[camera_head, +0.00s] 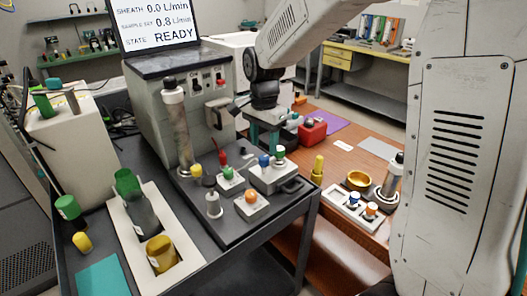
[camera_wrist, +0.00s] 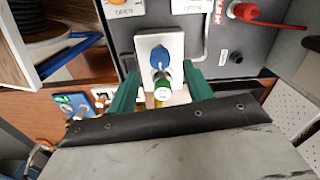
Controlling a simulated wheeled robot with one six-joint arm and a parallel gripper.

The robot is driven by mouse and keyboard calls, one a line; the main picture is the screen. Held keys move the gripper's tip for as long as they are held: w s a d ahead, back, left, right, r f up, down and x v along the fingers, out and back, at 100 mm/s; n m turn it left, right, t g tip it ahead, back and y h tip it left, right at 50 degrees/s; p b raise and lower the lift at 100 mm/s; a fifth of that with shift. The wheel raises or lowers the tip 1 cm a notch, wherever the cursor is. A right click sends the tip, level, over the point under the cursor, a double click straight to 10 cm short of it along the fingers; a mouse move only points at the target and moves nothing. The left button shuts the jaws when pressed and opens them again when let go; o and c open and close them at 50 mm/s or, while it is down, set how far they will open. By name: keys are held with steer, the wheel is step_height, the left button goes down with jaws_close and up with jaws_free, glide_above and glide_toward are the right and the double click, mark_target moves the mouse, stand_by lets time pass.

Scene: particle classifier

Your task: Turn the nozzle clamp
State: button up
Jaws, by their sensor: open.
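A pale block (camera_head: 275,178) with a blue knob (camera_head: 264,161) and a green knob (camera_head: 279,152) sits on the dark cart. In the wrist view the blue knob (camera_wrist: 160,58) stands on a white plate, with a green-and-white cap (camera_wrist: 162,93) nearer the camera. I cannot tell which part is the nozzle clamp. My gripper (camera_head: 264,138) is above the block, pointing down. In the wrist view my gripper (camera_wrist: 160,78) is open, its two green fingers on either side of the green cap, with visible gaps. Nothing is held.
A classifier (camera_head: 150,105) with a screen reading READY stands behind on the cart (camera_head: 275,220). Other small blocks with an orange knob (camera_head: 251,197) and a green knob (camera_head: 228,172) stand close by. A wooden table (camera_head: 345,165) with a red box (camera_head: 313,131) lies to the right.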

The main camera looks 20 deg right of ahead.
mark_target(264, 158)
steer(key=shift+r, duration=1.7)
steer(key=shift+s+n, duration=0.15)
steer(key=shift+n, duration=0.45)
steer(key=s+d+r+n, duration=0.1)
steer(key=s+n, duration=0.4)
steer(key=s, duration=0.9)
steer(key=s+d+r+n+t, duration=0.1)
steer(key=s+n, duration=0.5)
steer(key=s, duration=0.9)
steer(key=shift+s+d+r+n, duration=0.3)
steer(key=shift+d+r, duration=0.2)
steer(key=shift+r, duration=0.9)
